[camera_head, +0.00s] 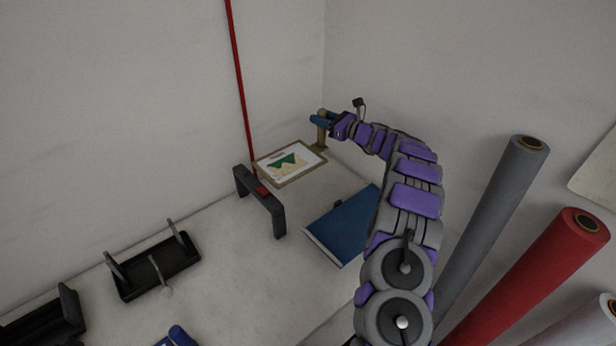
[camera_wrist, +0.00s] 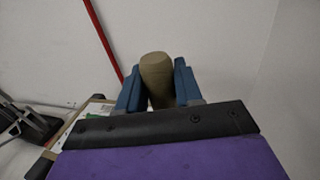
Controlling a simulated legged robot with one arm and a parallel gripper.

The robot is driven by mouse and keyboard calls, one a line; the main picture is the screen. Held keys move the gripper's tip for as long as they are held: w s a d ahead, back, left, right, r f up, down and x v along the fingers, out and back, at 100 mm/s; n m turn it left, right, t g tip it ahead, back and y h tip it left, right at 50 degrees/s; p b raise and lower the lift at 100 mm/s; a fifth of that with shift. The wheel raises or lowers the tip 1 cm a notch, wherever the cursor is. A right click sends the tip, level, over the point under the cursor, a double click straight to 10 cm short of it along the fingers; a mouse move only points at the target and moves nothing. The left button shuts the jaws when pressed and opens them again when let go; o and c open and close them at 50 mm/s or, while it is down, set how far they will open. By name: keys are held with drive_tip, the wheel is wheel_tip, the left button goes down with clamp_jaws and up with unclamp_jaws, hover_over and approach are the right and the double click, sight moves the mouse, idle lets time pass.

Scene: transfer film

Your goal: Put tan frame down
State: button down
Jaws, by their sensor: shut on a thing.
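The tan frame (camera_head: 300,175) is a flat tan-bordered panel around a white sheet with a green and tan print, near the back corner in the head view. A tan upright handle (camera_head: 321,138) stands at its right side. My gripper (camera_head: 320,119) has its blue fingers shut on the upper part of this handle. In the wrist view the handle's rounded tan top (camera_wrist: 157,78) sits between the two blue fingers. Part of the panel shows at the lower left there. I cannot tell whether the frame touches the surface.
A dark bracket (camera_head: 262,201) with a red upright strip stands left of the frame. A blue panel (camera_head: 343,225) lies in front. A black holder (camera_head: 153,265) is at the left. Grey (camera_head: 490,215) and red (camera_head: 535,275) rolls lean at the right. Pale surface is clear between them.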

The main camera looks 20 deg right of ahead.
wheel_tip(320, 180, down, 16)
drive_tip(key=b, duration=0.2)
drive_tip(key=shift+a+f+b, duration=0.1)
drive_tip(key=shift+f+b, duration=0.05)
drive_tip(key=shift+b, duration=0.15)
drive_tip(key=c, duration=0.8)
unclamp_jaws()
drive_tip(key=shift+o, duration=0.2)
